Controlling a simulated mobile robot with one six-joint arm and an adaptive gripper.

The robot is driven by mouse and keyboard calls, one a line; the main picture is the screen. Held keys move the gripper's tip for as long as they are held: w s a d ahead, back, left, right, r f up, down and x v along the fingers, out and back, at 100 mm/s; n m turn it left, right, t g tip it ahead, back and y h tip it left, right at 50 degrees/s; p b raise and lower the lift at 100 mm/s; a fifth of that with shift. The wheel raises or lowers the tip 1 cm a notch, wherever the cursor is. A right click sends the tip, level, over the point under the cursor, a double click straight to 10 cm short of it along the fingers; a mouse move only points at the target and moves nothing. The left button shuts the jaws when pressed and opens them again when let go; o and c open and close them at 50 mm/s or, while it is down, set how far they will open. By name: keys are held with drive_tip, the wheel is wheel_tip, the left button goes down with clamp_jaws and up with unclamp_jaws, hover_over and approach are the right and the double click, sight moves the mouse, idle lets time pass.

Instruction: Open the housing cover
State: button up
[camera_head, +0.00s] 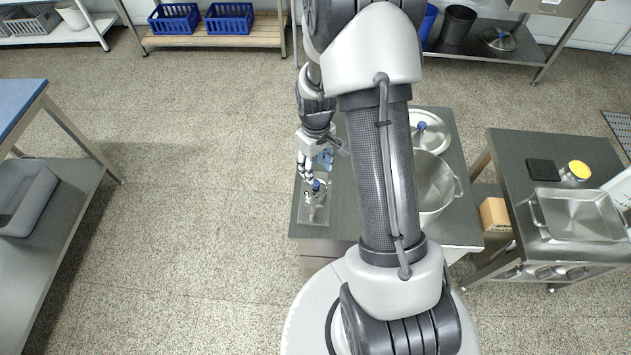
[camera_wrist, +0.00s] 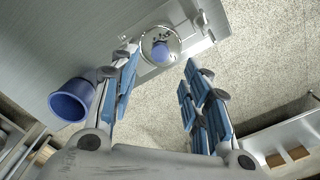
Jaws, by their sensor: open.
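The mill (camera_head: 315,208) stands on a flat plate at the left edge of the steel table. Its round, shiny housing cover (camera_wrist: 174,40) has a blue knob (camera_wrist: 161,52) in the middle. The cover looks seated on the mill. My gripper (camera_head: 310,178) hangs just above the cover, pointing down. In the wrist view my gripper (camera_wrist: 162,64) is open and empty, with the knob beyond the gap between its blue-padded fingers, nearer the left one. I cannot tell the exact height between fingertips and knob.
A blue-lined cup (camera_wrist: 72,102) stands close to the left finger. A large steel pot (camera_head: 434,185) and a lid with a blue knob (camera_head: 430,132) are on the table to the right, partly behind my arm. The floor (camera_head: 190,190) left of the table is clear.

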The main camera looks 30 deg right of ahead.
sight(316, 187)
wheel_tip(316, 187, down, 7)
drive_tip(key=shift+b, duration=0.85)
drive_tip(key=shift+c, duration=0.5)
clamp_jaws()
